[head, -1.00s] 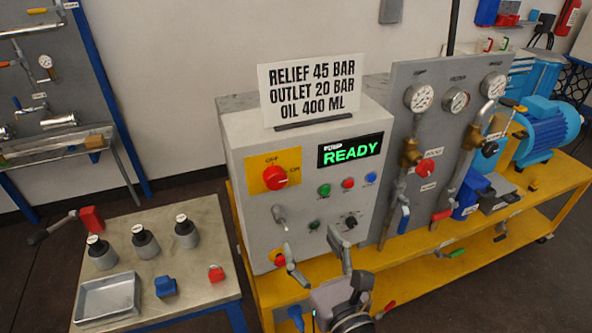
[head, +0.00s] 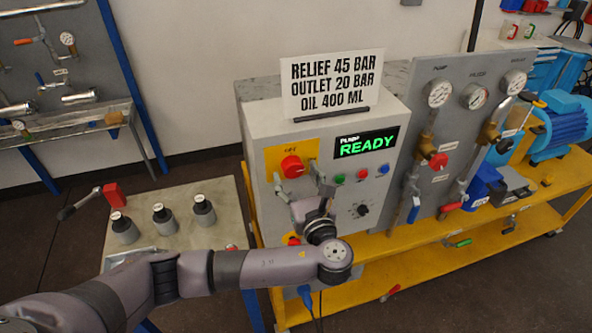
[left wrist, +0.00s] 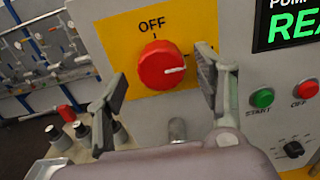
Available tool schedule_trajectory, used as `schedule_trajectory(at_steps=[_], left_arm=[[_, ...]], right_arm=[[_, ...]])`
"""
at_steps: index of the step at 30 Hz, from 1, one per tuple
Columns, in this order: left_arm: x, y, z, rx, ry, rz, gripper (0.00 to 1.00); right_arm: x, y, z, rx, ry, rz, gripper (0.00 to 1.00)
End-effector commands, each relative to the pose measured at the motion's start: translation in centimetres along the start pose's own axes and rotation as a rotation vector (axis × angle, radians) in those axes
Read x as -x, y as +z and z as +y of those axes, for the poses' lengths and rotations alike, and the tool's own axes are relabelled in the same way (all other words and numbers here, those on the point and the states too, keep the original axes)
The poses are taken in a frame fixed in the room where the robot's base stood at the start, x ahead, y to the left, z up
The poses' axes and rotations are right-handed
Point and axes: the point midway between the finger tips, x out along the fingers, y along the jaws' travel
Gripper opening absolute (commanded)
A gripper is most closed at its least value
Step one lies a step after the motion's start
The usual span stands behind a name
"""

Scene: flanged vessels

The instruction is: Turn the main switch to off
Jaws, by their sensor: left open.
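The main switch is a red knob (head: 292,166) on a yellow plate (head: 311,147), on the front of the grey control box. In the left wrist view the knob (left wrist: 161,65) has a white mark pointing right, away from the OFF label at the top. My left gripper (head: 301,187) is open and empty in front of the box, just below the knob in the head view. In the left wrist view its fingers (left wrist: 160,80) stand left and right of the knob, apart from it. My right gripper is not in view.
Green start (left wrist: 262,98) and red off (left wrist: 305,89) buttons sit close right of my finger. A READY display (head: 366,143) is above them. A side table (head: 228,213) with several grey bottles stands left. A gauge panel (head: 455,130) stands right.

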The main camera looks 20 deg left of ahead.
Motion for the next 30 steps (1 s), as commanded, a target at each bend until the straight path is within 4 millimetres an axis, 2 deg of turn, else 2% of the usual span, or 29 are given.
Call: schedule_trajectory(at_steps=[4,12,30], left_arm=[[-0.75,-0.02,0.00,-0.001,0.000,0.002,0.63],[-0.82,-0.08,-0.01,0.000,-0.001,0.002,0.62],[-0.78,-0.07,-0.01,0.000,-0.001,0.002,0.22]], right_arm=[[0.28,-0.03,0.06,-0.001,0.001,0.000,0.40],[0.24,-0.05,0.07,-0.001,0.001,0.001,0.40],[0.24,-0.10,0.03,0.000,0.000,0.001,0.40]])
